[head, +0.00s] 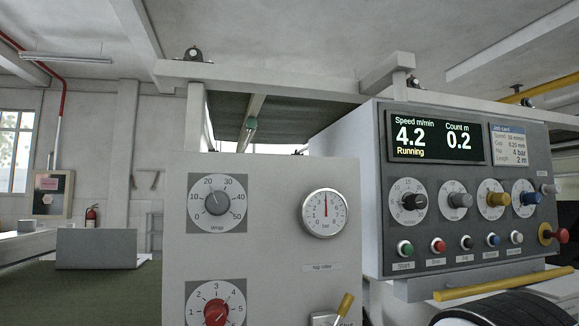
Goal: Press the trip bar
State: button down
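A yellow bar (503,284) runs slantwise below the front of the grey control panel (462,250) at the lower right; it carries no readable label, so I cannot tell for sure that it is the trip bar. The panel's display (437,138) reads speed 4.2 m/min, count 0.2 m and "Running". My gripper is not in view, and I see nothing touching the yellow bar.
A pale cabinet (265,235) with a wrap dial, a gauge (325,213) and a yellow-handled lever (345,306) stands left of the panel. Coloured buttons and knobs line the panel. A black ribbed object (500,309) lies under the yellow bar.

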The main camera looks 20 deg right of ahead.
aim_at(454, 292)
jog(key=z, duration=0.95)
